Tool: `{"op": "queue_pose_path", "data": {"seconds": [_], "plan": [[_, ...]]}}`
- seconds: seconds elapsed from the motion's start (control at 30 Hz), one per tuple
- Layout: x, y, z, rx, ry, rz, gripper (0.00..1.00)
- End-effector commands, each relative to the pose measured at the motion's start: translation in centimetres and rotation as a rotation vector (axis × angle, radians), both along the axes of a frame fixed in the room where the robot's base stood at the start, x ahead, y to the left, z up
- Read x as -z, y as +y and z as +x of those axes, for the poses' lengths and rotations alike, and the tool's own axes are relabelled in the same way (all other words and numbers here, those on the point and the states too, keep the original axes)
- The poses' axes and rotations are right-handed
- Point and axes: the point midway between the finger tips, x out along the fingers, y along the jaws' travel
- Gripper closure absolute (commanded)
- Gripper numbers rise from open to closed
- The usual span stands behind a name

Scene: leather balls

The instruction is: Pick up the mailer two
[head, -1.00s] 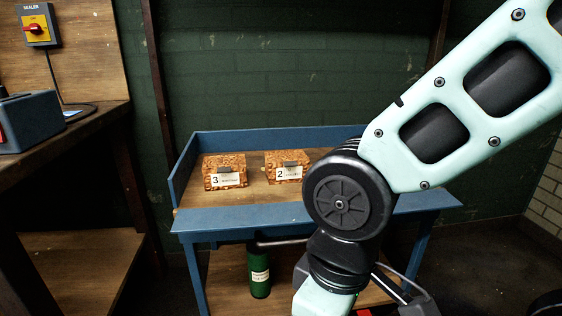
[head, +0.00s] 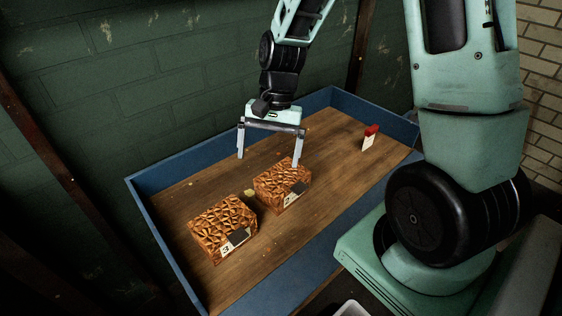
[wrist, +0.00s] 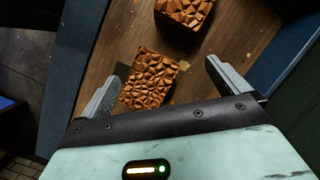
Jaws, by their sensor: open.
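Mailer two (head: 278,181) is a small box with a brown faceted leather-like top, a dark patch and a white label partly in view. It lies on the wooden top of the blue-edged table. My gripper (head: 269,158) is open and empty, pointing down above and slightly behind mailer two. One fingertip overlaps its back corner in the head view; I cannot tell whether they touch. In the wrist view, mailer two (wrist: 148,82) shows between the two open fingers (wrist: 164,70), nearer the left one, its label side hidden.
Mailer three (head: 222,222), a similar box labelled 3, lies close to the left, with a small yellowish scrap (head: 249,192) between the boxes. A red and white item (head: 370,138) stands at the right.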

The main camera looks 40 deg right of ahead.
Motion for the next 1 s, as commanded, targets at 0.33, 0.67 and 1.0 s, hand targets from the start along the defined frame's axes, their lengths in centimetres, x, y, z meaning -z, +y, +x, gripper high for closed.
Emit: {"op": "queue_pose_path", "data": {"seconds": [0.33,0.67,1.0], "plan": [[-2.5,-12.3,1.3,0.613,0.144,0.058,0.0],[1.9,-11.7,1.0,0.664,0.161,0.064,0.0],[7.6,-9.3,0.8,0.661,0.159,0.063,0.0]]}}
